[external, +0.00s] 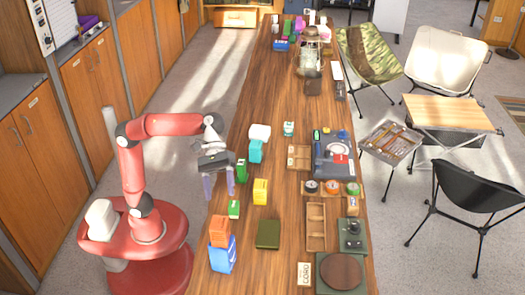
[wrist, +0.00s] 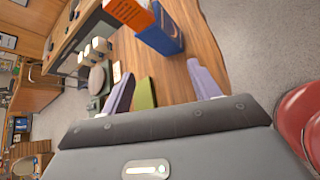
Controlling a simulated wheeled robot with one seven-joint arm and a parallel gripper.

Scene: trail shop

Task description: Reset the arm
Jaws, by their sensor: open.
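My red arm rises from its round base at the left of the long wooden table and bends over toward the table edge. My gripper (external: 218,184) hangs over the table's left edge, its two lilac fingers pointing down and apart. In the wrist view the gripper (wrist: 160,85) is open, with nothing held between the fingers. A green box (external: 241,171) stands close beside the fingers; I cannot tell whether they touch.
The wooden table (external: 276,208) carries a yellow box (external: 260,191), an orange box (external: 219,231), a blue box (external: 222,259), an olive case (external: 268,234) and wooden trays (external: 316,226). Cabinets (external: 95,75) line the left wall. Camp chairs (external: 480,197) stand at right.

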